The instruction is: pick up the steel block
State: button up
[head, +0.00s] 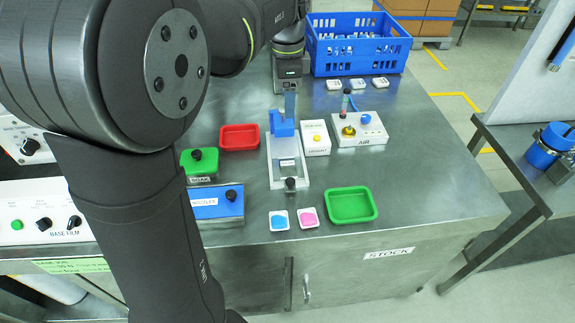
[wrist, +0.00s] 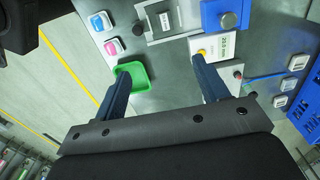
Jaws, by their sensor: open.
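I cannot single out a steel block with certainty in either view. In the wrist view the same fixture (wrist: 163,20) lies at the top, beyond the fingertips. My gripper (wrist: 161,66) is open and empty above the bench, its fingers wide apart. The left fingertip overlaps the green tray (wrist: 139,79) in the picture.
A blue crate (head: 358,45) stands at the back. Bare steel lies at the bench's right.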

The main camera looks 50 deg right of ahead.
jog(key=n, duration=1.8)
send_over(288, 163)
notch_tip(288, 163, down, 6)
notch_tip(288, 163, down, 17)
jog(key=shift+a, duration=0.15)
jog(key=c, duration=1.3)
jog(key=shift+r, duration=0.1)
